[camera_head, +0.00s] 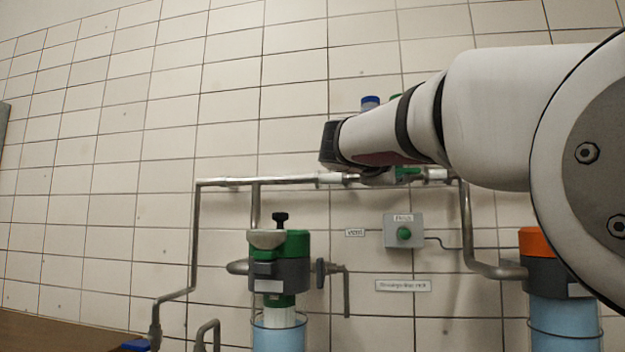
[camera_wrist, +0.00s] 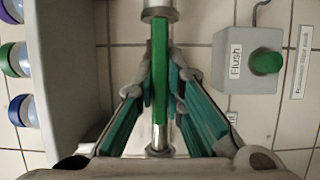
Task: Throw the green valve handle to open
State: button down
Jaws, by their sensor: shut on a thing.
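The green valve handle (camera_wrist: 160,70) is a long flat bar in the wrist view, lying lengthwise over the metal pipe (camera_wrist: 160,12). My gripper (camera_wrist: 160,62) has its green-padded fingers on either side of the handle and is shut on it. In the head view, only a small green part of the handle (camera_head: 408,173) shows on the horizontal pipe (camera_head: 285,181), below my arm. My arm hides most of the gripper and the valve there.
A grey flush box (camera_head: 404,231) with a green button is on the tiled wall below the pipe. A green-topped filter housing (camera_head: 290,244) stands left, an orange-topped one (camera_head: 541,241) right. A grey shelf (camera_wrist: 68,60) and several capped bottles (camera_wrist: 18,58) are close beside the gripper.

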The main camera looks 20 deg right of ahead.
jog(key=shift+n, duration=0.3)
jog(key=c, duration=1.7)
grip_release()
jog(key=v, duration=1.2)
jog(key=shift+f, duration=0.2)
